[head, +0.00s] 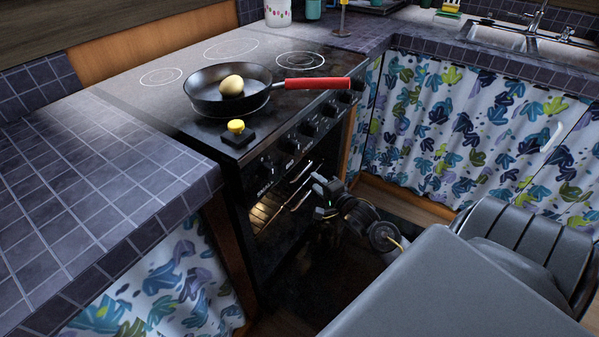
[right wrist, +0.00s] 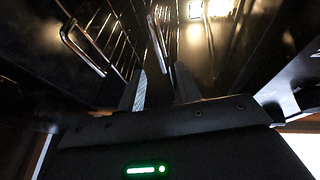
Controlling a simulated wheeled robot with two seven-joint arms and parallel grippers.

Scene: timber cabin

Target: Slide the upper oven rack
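The oven is open in the head view, with a lit inside. The upper rack's bright front bar (head: 301,171) shows there, above a lower rack bar (head: 301,198). My right gripper (head: 317,186) is at the oven opening, beside the rack fronts. In the right wrist view its two fingers (right wrist: 161,80) are apart with a gap between them. One rack bar (right wrist: 157,38) lies just beyond the fingertips, roughly in line with the gap; I cannot tell whether it touches. Another rack bar (right wrist: 78,45) is to the left. My left gripper is not in view.
A black pan (head: 205,98) with a red handle (head: 318,83) and an egg-like thing (head: 231,86) stands on the stovetop. A yellow-topped item (head: 236,127) sits at its front edge. A tiled counter (head: 90,200) is left; a curtained cabinet (head: 440,125) is right.

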